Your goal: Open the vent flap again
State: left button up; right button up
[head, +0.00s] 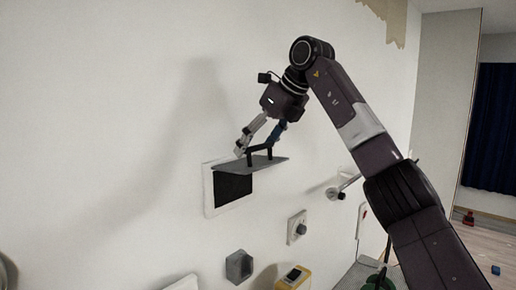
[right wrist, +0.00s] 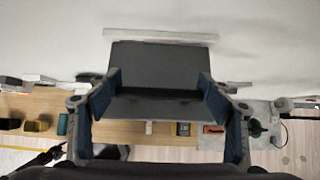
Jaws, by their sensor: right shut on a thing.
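The vent flap (head: 268,164) is a grey panel on the white wall. It stands tilted out from the wall, and the dark opening (head: 233,188) of the white-framed vent shows below it. A black handle (head: 260,150) rises from the flap. My right gripper (head: 257,146) is at the handle, its fingers shut on it from either end. In the right wrist view the dark flap (right wrist: 158,62) fills the middle, with the blue finger pads (right wrist: 160,96) on both sides of the handle. My left gripper is not in view.
A wall switch with a knob (head: 297,227) and a dark hexagonal piece (head: 239,266) are lower on the wall. A yellow device (head: 294,277) is below. A metal lever (head: 340,188) juts out right of the vent. The wall left of the vent is bare.

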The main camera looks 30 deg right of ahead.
jog(key=shift+w+r, duration=0.1)
dwell(0.6)
jog(key=o, duration=1.7)
jog(key=v, duration=1.2)
jog(key=shift+w+a, duration=0.1)
